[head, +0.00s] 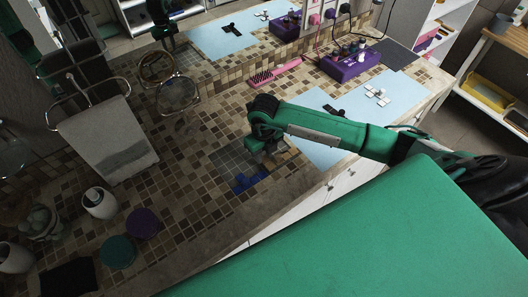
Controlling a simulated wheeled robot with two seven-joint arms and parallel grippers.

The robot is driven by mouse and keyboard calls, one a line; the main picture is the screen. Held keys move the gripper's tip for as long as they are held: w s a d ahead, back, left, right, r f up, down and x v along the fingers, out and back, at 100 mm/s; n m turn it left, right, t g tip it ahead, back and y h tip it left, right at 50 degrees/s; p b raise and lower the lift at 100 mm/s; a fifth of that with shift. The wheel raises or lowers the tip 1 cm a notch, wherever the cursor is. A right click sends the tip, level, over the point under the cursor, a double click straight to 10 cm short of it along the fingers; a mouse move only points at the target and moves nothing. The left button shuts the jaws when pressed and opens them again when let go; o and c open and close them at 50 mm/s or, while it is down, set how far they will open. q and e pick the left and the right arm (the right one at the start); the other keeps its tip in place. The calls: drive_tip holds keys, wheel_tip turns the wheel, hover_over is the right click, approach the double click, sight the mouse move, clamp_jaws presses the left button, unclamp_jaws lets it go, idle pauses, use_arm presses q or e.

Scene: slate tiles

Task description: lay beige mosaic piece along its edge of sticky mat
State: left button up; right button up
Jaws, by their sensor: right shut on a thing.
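My right gripper (268,152) points down over the counter, at the right side of a dark grey gridded mat (232,160), which looks like the sticky mat. It is shut on a small piece, mostly hidden by the fingers; I take it to be the beige mosaic piece, but its colour and shape are not clear. I cannot tell whether it touches the mat. A blue mosaic piece (250,180) lies at the mat's near edge. My left gripper is not in view.
A light blue sheet (318,150) right of the gripper bears a black piece (333,110) and several whitish pieces (377,97). A purple holder (350,63) and pink brush (274,71) are behind. A mirror backs the counter.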

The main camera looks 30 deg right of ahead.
drive_tip(key=shift+f+b, duration=0.3)
drive_tip(key=shift+f, duration=0.35)
drive_tip(key=shift+f+b, duration=0.6)
idle(0.8)
drive_tip(key=o, duration=1.1)
drive_tip(key=shift+c, duration=0.2)
wheel_tip(320, 180, up, 14)
drive_tip(key=b, duration=0.3)
drive_tip(key=shift+b, duration=0.3)
drive_tip(key=shift+f, duration=0.15)
